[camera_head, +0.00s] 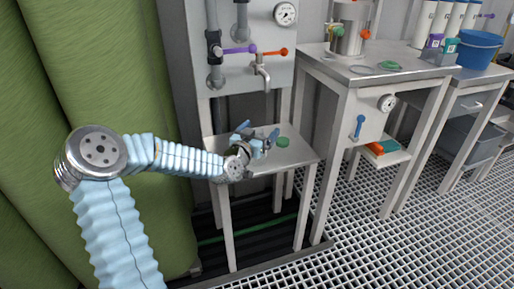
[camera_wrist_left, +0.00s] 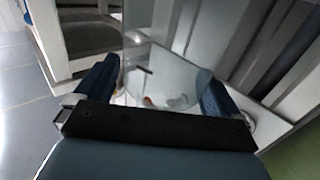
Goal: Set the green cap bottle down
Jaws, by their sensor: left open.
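My left gripper (camera_head: 258,132) is open above the small side table (camera_head: 297,157), below the wall tap. A small green disc (camera_head: 283,142), which looks like a green cap, shows on the table just right of the fingers. I cannot tell whether a clear bottle body goes with it. In the left wrist view, both dark blue fingers of the gripper (camera_wrist_left: 156,66) are spread apart. A pale, see-through rounded shape (camera_wrist_left: 178,100) and a small reddish spot show between and beyond them, too unclear to name. My right gripper is in neither view.
The tap (camera_head: 262,75) and purple and orange valve handles are on the panel above the gripper. A taller metal bench (camera_head: 370,70) stands to the right with a steel vessel, a green item (camera_head: 390,65) and a gauge. A green curtain-like surface (camera_head: 105,60) fills the left.

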